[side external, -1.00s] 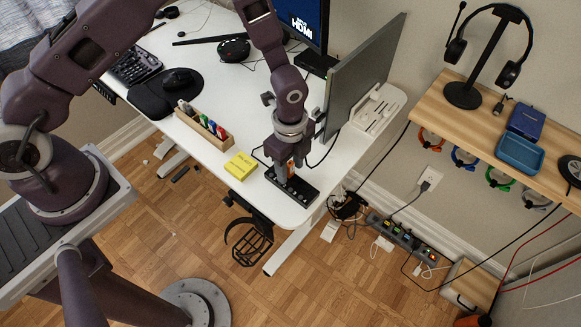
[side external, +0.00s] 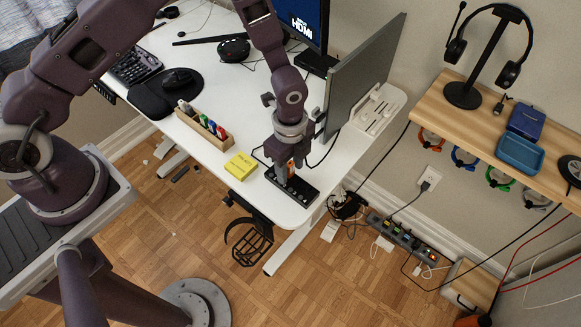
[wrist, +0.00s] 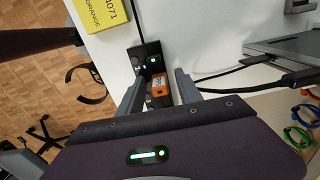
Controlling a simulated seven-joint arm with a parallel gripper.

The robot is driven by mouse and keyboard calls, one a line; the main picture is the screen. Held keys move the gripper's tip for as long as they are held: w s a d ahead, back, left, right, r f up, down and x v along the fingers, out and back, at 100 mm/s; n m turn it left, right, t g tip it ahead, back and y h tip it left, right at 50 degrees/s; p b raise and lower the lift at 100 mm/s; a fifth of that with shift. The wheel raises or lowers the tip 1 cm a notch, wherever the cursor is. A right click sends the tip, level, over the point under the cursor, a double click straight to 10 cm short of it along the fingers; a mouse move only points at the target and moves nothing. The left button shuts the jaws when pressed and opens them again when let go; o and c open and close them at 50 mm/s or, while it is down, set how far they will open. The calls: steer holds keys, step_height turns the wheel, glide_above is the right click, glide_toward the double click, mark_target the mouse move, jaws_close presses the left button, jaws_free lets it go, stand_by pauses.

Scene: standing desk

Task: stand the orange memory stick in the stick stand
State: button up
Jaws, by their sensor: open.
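The orange memory stick (wrist: 159,90) is between the two fingers of my gripper (wrist: 160,80) in the wrist view, at the black stick stand (wrist: 147,56). The stick looks upright at the stand; how deep it sits cannot be seen. In the side view a bit of the orange stick (side external: 291,163) shows by my gripper (side external: 284,174), which is low over the stand (side external: 301,191). The fingers are open, with one on each side of the stick. The stand lies on the white desk near its front right corner.
A yellow note block (side external: 241,165) lies left of the stand. A wooden holder with colored items (side external: 205,126) is farther left. A monitor (side external: 365,75) and a white tray (side external: 378,112) stand behind. Black cables run close by on the right in the wrist view.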

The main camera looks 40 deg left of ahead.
mark_target(290, 163)
jaws_close()
stand_by(1.0)
stand_by(0.4)
steer(key=shift+r, duration=3.05)
steer(key=s+a+r, duration=0.1)
steer(key=a, duration=1.4)
steer(key=s+a+r, duration=0.1)
steer(key=a+r, duration=0.1)
steer(key=a, duration=1.4)
steer(key=shift+s+r, duration=0.25)
steer(key=shift+s, duration=0.15)
